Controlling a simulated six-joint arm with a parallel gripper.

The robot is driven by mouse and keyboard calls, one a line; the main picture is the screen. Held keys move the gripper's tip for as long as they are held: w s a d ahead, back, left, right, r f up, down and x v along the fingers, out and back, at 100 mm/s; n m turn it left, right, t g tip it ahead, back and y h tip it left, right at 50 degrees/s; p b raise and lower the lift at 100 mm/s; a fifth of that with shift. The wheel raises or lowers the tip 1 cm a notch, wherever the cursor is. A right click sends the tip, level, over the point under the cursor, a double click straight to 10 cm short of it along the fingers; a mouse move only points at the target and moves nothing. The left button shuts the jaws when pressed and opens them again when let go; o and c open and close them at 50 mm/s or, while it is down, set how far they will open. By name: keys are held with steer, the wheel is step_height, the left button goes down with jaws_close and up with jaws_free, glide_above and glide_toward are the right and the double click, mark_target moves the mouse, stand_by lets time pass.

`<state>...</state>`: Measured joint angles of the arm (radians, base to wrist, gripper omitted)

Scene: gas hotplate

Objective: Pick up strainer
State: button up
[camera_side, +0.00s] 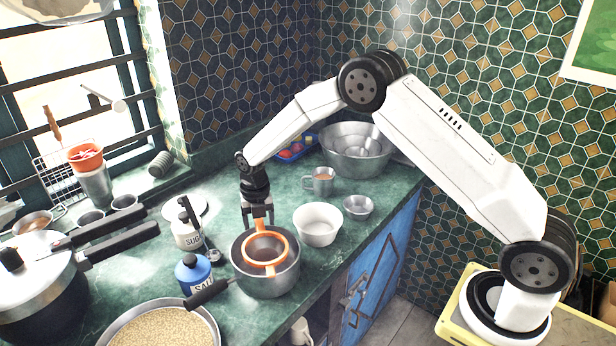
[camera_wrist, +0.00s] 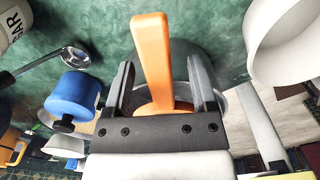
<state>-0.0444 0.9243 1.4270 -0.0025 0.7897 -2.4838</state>
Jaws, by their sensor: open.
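The strainer (camera_side: 267,262) has an orange rim and sits on the dark-handled metal pot (camera_side: 266,283) on the green counter. An orange tab rises from its rim on the far side. My gripper (camera_side: 257,217) points down just above that far rim, open. In the wrist view, the strainer's orange handle (camera_wrist: 153,55) stands between the two open fingers of my gripper (camera_wrist: 160,78), with a gap on each side. The wrist view hides most of the strainer's bowl behind my gripper.
A white bowl (camera_side: 318,226) stands close right of the pot. The blue salt jar (camera_side: 194,273) and the sugar jar (camera_side: 187,235) stand to the left. A pan of grain (camera_side: 160,331) lies at the front left. A metal cup (camera_side: 321,182) stands behind.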

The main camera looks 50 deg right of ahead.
stand_by(0.4)
jaws_close()
steer(key=shift+r, duration=0.15)
steer(key=shift+r, duration=0.55)
steer(key=s+r, duration=1.1)
steer(key=s, duration=0.3)
steer(key=shift+d+r, duration=0.25)
